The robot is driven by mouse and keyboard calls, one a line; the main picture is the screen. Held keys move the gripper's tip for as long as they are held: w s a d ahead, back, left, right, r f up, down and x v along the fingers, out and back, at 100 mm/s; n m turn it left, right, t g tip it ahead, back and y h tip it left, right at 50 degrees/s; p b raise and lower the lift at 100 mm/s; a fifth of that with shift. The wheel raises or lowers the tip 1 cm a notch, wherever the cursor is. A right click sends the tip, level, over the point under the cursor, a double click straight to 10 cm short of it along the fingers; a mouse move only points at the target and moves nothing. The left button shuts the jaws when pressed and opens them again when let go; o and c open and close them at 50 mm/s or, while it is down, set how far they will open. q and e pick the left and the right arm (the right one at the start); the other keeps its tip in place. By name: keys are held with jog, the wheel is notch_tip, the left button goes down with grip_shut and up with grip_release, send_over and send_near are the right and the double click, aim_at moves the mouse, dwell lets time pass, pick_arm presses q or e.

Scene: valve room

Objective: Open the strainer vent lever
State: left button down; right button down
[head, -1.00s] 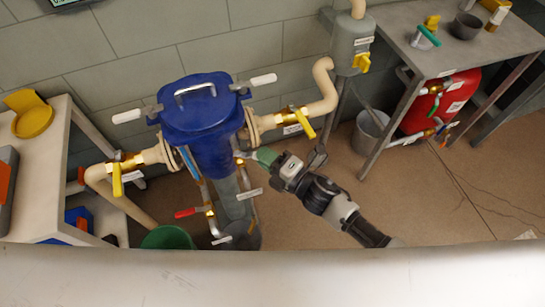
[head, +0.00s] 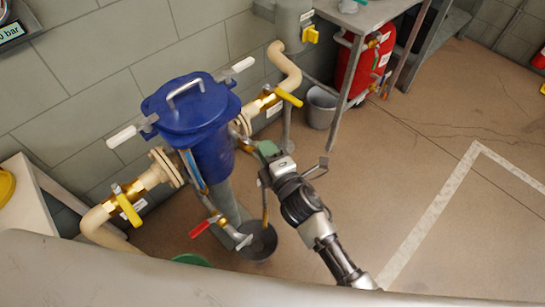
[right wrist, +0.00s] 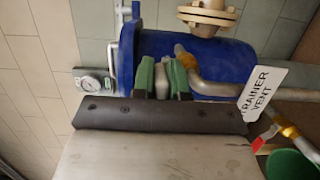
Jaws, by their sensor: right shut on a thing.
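The blue strainer (head: 212,145) stands upright in the pipe line in the head view, its blue lid on top. My right gripper (head: 266,149), with green fingers, is at the right side of its body. In the right wrist view the right gripper (right wrist: 163,79) is shut on a grey piece, the vent lever (right wrist: 162,82), between its green fingers. The white "strainer vent" tag (right wrist: 262,93) hangs just right of it, beside a bent grey pipe (right wrist: 208,85). The gripper hides most of the lever in the head view. My left gripper is not in view.
Yellow-handled valves (head: 288,97) and (head: 129,209) sit on the pipes either side. A red-handled lever (head: 204,227) is low in front of the strainer, above a dark bucket (head: 258,243). A red tank (head: 363,65) stands under the bench.

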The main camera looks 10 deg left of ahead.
jog(key=shift+s+a+f+m+t+h+b, duration=0.1)
jog(key=shift+s+a+m+t+h+b, duration=0.2)
jog(key=shift+m+t+h+b, duration=0.4)
jog(key=shift+s+h, duration=0.1)
jog(key=shift+h, duration=0.2)
jog(key=c, duration=1.1)
grip_release()
jog(key=shift+c, duration=0.2)
jog(key=v, duration=1)
jog(key=shift+s+d+r, duration=0.2)
jog(key=shift+s+d, duration=0.1)
